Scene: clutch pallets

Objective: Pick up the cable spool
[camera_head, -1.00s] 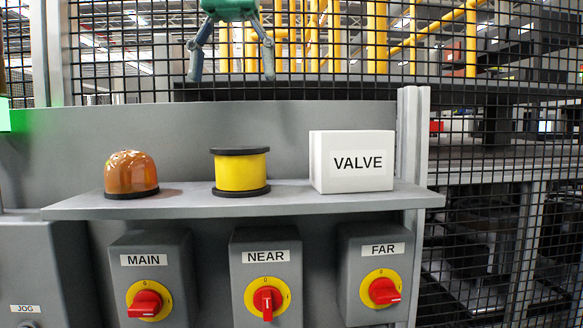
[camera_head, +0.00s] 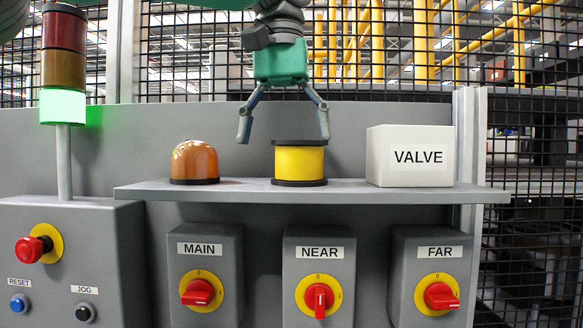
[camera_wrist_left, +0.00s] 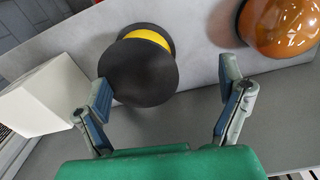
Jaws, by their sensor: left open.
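The cable spool (camera_head: 299,163), yellow with black flanges, stands upright on the grey shelf (camera_head: 240,192), between an amber dome and a white box. My left gripper (camera_head: 284,140) is open and empty, fingers pointing down. In the head view it appears above the spool and a little to its left. In the left wrist view the spool (camera_wrist_left: 139,67) shows its black top flange beyond the fingers, nearer the left-hand finger of my left gripper (camera_wrist_left: 165,98). The fingers look apart from the spool. My right gripper is not in view.
The amber dome (camera_head: 194,162) stands left of the spool and the white VALVE box (camera_head: 409,156) right of it. Switch boxes with red knobs (camera_head: 319,297) sit below the shelf. A stack light (camera_head: 63,62) rises at left. Mesh fence stands behind.

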